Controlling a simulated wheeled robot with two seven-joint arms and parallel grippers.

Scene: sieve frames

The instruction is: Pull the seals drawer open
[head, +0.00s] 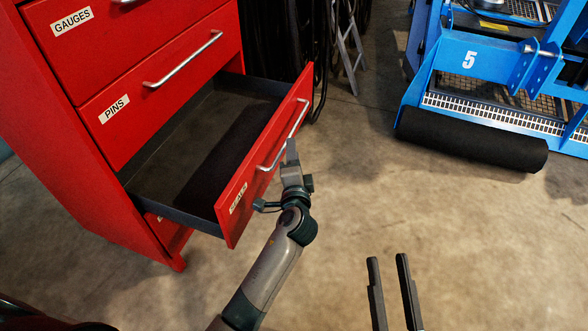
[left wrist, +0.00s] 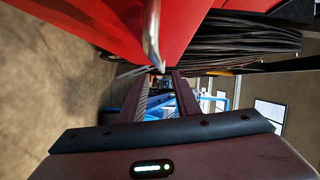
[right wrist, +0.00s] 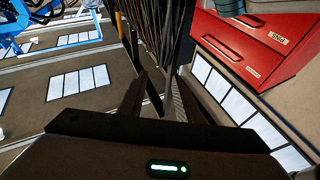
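The seals drawer (head: 262,165) is the low drawer of the red cabinet in the head view. It stands well out from the cabinet, its grey tray showing. Its label is at a steep angle and hard to read. Its metal handle (head: 300,118) runs along the front. My left gripper (head: 291,148) is at the handle in the head view. In the left wrist view its fingers (left wrist: 161,76) are apart, with the handle (left wrist: 152,35) close to the tips. I cannot tell whether they touch. My right gripper (head: 386,259) is open and empty above the floor.
The pins drawer (head: 150,105) and gauges drawer (head: 100,35) above are shut. A blue machine (head: 490,65) with a black roller (head: 470,140) stands at the right. Dark hanging cables (head: 290,45) and a stepladder (head: 348,45) are behind. The floor (head: 400,210) between is clear.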

